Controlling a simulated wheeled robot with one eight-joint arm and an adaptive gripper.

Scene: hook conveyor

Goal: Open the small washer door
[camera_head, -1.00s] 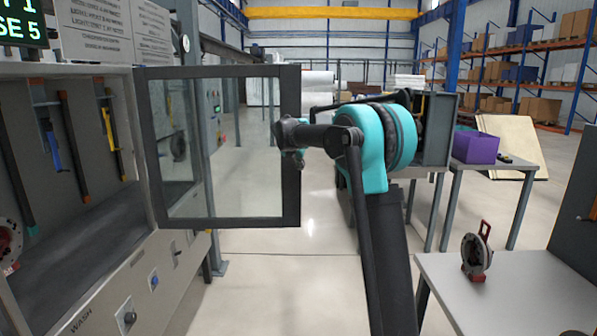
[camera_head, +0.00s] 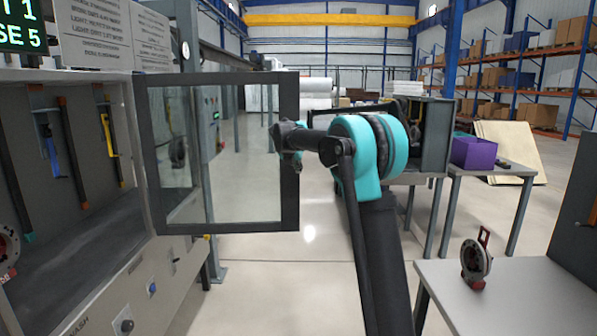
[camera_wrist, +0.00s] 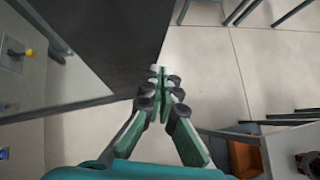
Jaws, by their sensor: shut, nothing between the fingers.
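The washer door (camera_head: 291,150) is a dark frame around a clear pane, hinged at its left edge on the washer cabinet (camera_head: 108,270). It stands wide open, swung out from the cabinet, so the washer's inside shows. In the wrist view the door (camera_wrist: 110,45) is a dark panel at upper left. My gripper (camera_wrist: 160,78) is shut and empty, with its green and black fingers together close to the door's edge; I cannot tell whether they touch it. In the head view my wrist is at the door's outer right edge, and the fingertips are mostly hidden.
Inside the washer hang a blue-handled tool (camera_head: 51,150) and a yellow-handled tool (camera_head: 108,135). A purple bin (camera_head: 474,153) stands on a table at right. A grey table (camera_head: 500,300) at front right bears a round part with a red handle (camera_head: 476,258). Open floor lies between.

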